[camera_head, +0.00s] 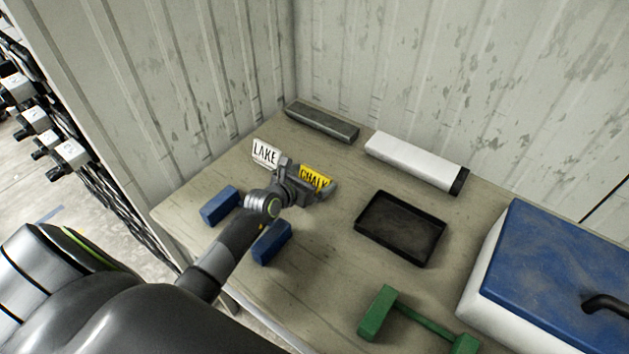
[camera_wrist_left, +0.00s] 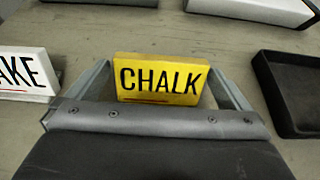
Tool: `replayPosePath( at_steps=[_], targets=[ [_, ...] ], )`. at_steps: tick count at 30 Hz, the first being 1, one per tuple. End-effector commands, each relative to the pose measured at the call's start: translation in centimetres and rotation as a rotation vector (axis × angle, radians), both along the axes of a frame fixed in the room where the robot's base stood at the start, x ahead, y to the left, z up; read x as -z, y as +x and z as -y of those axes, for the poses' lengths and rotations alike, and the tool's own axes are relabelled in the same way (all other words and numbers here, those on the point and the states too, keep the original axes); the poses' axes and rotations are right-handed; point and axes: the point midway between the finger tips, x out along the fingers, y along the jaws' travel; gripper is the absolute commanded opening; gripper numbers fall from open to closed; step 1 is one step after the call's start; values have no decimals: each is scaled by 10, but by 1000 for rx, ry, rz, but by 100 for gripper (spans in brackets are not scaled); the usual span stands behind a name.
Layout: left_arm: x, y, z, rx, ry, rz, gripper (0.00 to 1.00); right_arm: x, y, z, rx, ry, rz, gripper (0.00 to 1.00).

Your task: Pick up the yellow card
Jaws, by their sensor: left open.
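The yellow card (camera_head: 316,178) reads CHALK and stands on the table, partly hidden by my left gripper in the head view. In the left wrist view the yellow card (camera_wrist_left: 160,79) sits between the two open fingers, with its lettered face toward the camera. My left gripper (camera_head: 308,184) is open around the card; its fingers also show in the left wrist view (camera_wrist_left: 162,84). A gap shows between the card and the fingers. My right gripper is not in view.
A white LAKE card (camera_head: 265,153) stands just left. Blue blocks (camera_head: 220,206) lie near my arm. A black tray (camera_head: 372,239), a white bar (camera_head: 415,162), a dark bar (camera_head: 321,121), a green piece (camera_head: 376,311) and a blue-lidded box (camera_head: 556,262) are on the table (camera_head: 321,268).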

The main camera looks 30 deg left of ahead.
Motion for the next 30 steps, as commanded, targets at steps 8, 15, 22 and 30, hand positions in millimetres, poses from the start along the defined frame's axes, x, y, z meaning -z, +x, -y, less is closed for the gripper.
replayPosePath(
  at_steps=[8,15,22,30],
  targets=[
    [13,29,5,0,0,0,100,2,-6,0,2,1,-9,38],
    [15,35,6,0,0,0,100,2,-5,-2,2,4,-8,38],
    [15,34,6,0,0,0,87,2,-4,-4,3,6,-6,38],
    [14,34,6,0,1,0,68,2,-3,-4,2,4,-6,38]
  ],
)
